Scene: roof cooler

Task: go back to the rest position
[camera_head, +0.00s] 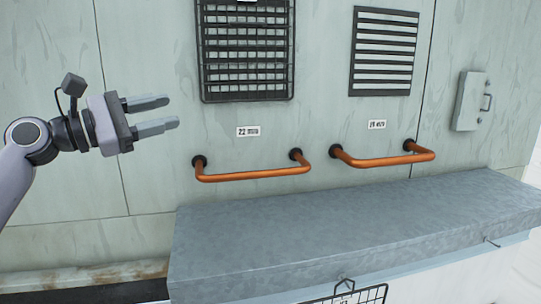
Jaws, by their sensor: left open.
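My left gripper (172,112) is in the upper left, in front of the pale metal wall. Its two grey fingers point right and stand apart, with nothing between them. It is left of the wire grille and above and left of the left copper pipe, touching neither as far as I can tell. My right gripper is not in view.
Two copper pipes (255,175) (385,161) stick out from the wall panel. Above them are a wire grille (246,50) and a slatted vent (384,52). A small grey box (470,101) is at right. A grey ledge (340,235) runs below; a wire rack (350,297) shows at the bottom edge.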

